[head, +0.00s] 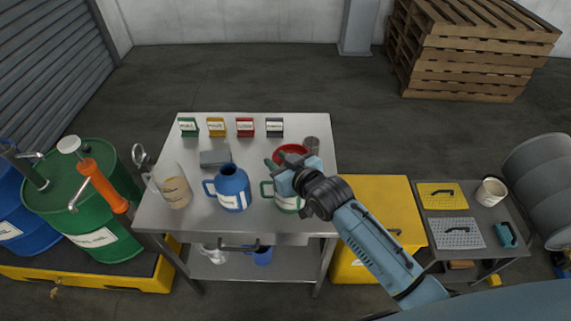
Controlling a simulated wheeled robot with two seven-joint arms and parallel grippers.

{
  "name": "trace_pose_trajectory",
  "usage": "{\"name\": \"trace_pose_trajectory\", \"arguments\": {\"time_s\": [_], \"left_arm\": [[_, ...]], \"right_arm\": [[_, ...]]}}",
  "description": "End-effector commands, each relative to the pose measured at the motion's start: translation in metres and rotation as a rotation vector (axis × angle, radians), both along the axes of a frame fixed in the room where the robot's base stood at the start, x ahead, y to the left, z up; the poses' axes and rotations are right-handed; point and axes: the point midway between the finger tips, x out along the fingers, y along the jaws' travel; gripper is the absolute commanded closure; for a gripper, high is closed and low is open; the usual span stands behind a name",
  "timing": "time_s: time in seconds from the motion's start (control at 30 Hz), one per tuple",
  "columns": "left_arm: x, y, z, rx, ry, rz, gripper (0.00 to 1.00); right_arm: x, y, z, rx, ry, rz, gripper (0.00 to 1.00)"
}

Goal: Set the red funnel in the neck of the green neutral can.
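The red funnel (291,149) shows as a red rim with a dark inside, towards the back right of the steel table. The green neutral can (288,205) stands at the table's front right, with its green handle to the left and a pale label in front. My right gripper (274,162) reaches in from the right, over the can and at the near left side of the funnel. It hides the can's neck and the funnel's lower part. I cannot tell whether its fingers hold the funnel's rim or are only beside it. My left gripper is not in view.
A blue can (231,188) and a clear jug (173,186) stand left of the green can. Drums stand left, a yellow cabinet (385,195) right.

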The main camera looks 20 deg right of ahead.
Motion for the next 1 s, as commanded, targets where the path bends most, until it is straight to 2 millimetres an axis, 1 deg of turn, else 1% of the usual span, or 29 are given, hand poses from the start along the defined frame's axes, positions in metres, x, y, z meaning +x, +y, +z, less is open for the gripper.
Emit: {"name": "trace_pose_trajectory", "arguments": {"time_s": [0.17, 0.5, 0.63, 0.8, 1.0], "left_arm": [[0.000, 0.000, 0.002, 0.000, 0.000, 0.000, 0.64], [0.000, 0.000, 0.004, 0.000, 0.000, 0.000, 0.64], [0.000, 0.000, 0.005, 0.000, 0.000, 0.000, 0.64], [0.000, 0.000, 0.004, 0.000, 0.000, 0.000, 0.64], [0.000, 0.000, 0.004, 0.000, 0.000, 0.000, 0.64]], "right_arm": [[-0.016, -0.007, 0.005, -0.002, 0.001, -0.001, 0.72], [-0.079, -0.029, 0.028, -0.002, 0.002, 0.000, 0.72], [-0.099, -0.036, 0.035, -0.001, 0.002, 0.000, 0.72], [-0.114, -0.042, 0.041, -0.001, 0.001, 0.000, 0.72], [-0.118, -0.043, 0.043, 0.000, 0.000, 0.000, 0.72]]}}
